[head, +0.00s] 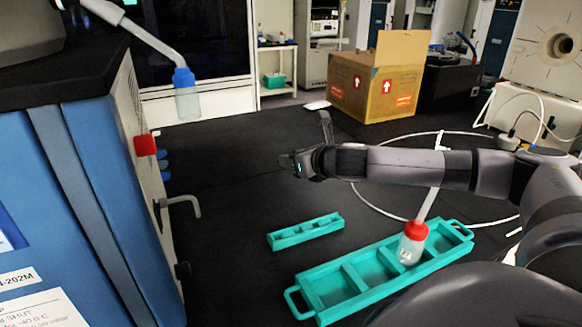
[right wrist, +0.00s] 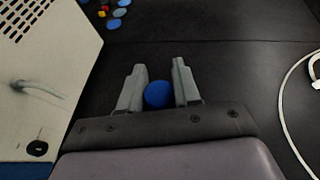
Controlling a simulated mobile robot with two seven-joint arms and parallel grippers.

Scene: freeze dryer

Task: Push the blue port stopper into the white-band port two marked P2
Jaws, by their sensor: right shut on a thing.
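The blue port stopper (right wrist: 158,94) sits between the two fingers of my right gripper (right wrist: 158,72) in the right wrist view, its round blue end showing. A red stopper (head: 145,145) and blue pieces (head: 164,164) stick out from the dryer's side. I cannot make out the P2 mark or its white band for certain. My left gripper is not in view.
A bent pipe (head: 183,203) juts from the dryer's side. A blue-capped bottle (head: 187,100) hangs from an upper tube. Below my right arm are a teal rack (head: 305,232) and a teal tray (head: 330,290) holding a red-capped bottle (head: 413,245). A cardboard box (head: 385,85) stands behind.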

